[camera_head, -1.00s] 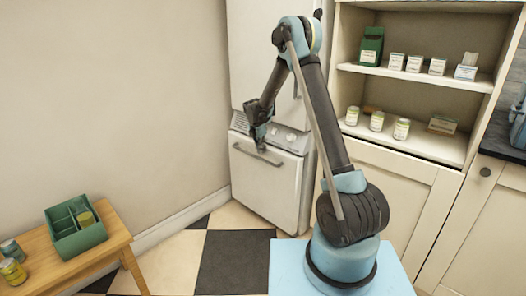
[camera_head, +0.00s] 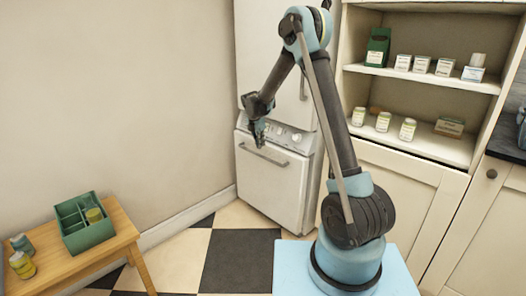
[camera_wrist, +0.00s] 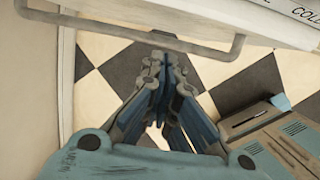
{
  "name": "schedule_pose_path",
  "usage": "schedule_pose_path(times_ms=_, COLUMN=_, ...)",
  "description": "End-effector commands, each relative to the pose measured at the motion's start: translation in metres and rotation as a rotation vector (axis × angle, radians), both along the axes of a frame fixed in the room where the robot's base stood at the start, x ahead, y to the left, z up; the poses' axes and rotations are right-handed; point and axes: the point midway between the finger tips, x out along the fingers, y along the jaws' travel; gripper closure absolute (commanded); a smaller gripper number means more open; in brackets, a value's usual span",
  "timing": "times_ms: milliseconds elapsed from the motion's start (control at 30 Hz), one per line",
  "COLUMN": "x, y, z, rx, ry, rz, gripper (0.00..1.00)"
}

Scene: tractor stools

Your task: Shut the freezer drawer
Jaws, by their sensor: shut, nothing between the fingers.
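The freezer drawer (camera_head: 268,185) is the white lower front of the tall fridge, with a grey bar handle (camera_head: 264,156) near its top. My gripper (camera_head: 259,143) is in front of the drawer's upper edge, just above the handle in the picture. In the wrist view my gripper (camera_wrist: 160,60) is shut and empty, pointing down past the handle (camera_wrist: 140,35) with a small visible gap.
A control panel (camera_head: 292,136) with knobs sits above the drawer. Shelves (camera_head: 425,75) with jars and boxes stand to the right. A wooden table (camera_head: 105,250) with a green divided box (camera_head: 85,235) is at the lower left. The checkered floor (camera_head: 238,255) between is clear.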

Motion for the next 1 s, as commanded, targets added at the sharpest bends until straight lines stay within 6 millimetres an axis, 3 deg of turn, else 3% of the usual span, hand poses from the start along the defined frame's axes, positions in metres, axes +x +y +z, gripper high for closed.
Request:
schedule_pose_path(times_ms=100, x=-0.004, y=0.003, z=0.022, rx=0.000, ry=0.000, rz=0.001, gripper=1.00)
schedule_pose_path(times_ms=333, x=-0.009, y=0.007, z=0.046, rx=0.000, ry=0.000, rz=0.001, gripper=1.00)
schedule_pose_path(times_ms=467, x=-0.009, y=0.010, z=0.048, rx=-0.007, ry=-0.006, rz=-0.012, gripper=0.73)
schedule_pose_path(times_ms=500, x=-0.009, y=0.011, z=0.046, rx=-0.016, ry=-0.014, rz=-0.026, gripper=0.66)
schedule_pose_path(times_ms=667, x=-0.007, y=0.020, z=0.022, rx=-0.078, ry=-0.102, rz=-0.167, gripper=0.66)
schedule_pose_path(times_ms=1000, x=-0.007, y=0.051, z=-0.034, rx=-0.160, ry=-0.516, rz=-0.596, gripper=0.66)
